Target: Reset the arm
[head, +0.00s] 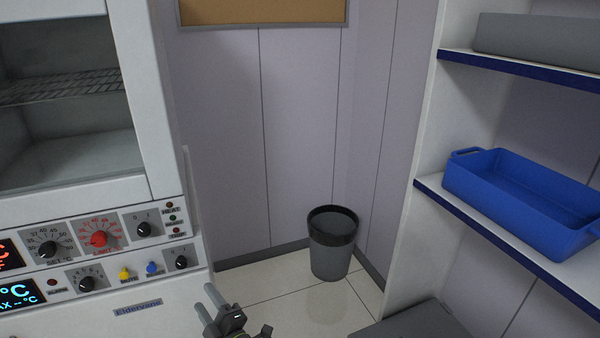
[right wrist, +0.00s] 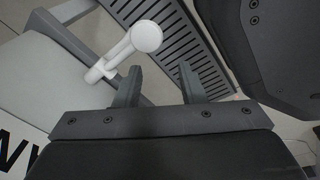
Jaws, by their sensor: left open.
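My left gripper (head: 236,312) shows at the bottom edge of the head view, in front of the white incubator cabinet's right corner. Its jaws are apart with nothing seen between them, and much of it is cut off by the frame. My right gripper (right wrist: 158,84) shows in the right wrist view with its two grey fingers apart and nothing held between them. The right gripper is not seen in the head view.
A white cabinet (head: 165,241) with knobs and displays stands at left. A grey bin (head: 331,258) stands on the floor in the corner. At right, shelves hold a blue tray (head: 515,208) and a grey box (head: 540,39). Floor around the bin is clear.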

